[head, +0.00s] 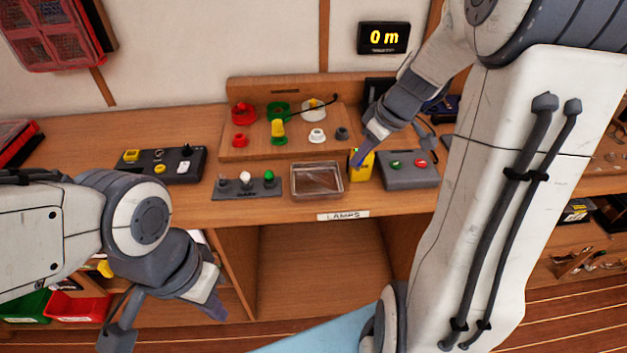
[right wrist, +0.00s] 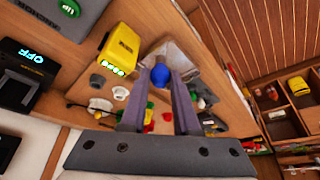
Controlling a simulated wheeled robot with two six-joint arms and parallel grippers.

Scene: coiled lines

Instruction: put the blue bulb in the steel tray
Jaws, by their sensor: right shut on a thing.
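The blue bulb (right wrist: 162,74) is between the fingertips of my right gripper (right wrist: 160,76) in the right wrist view. My right gripper is shut on it. In the head view this gripper (head: 358,161) points down in front of the yellow box, just right of the tray, and the bulb hardly shows. The steel tray (head: 317,193) is a shallow, empty-looking rectangle at the counter's front edge. It also shows beyond the bulb in the right wrist view (right wrist: 188,62). My left gripper (head: 214,307) hangs low at the left, away from the counter; its finger gap is hidden.
A lamp holder strip (head: 247,189) stands left of the tray. The yellow box (head: 362,167) and a grey button box (head: 408,170) stand to its right. Behind it a wooden board (head: 300,145) carries coloured lamp parts. A switch panel (head: 163,165) lies further left.

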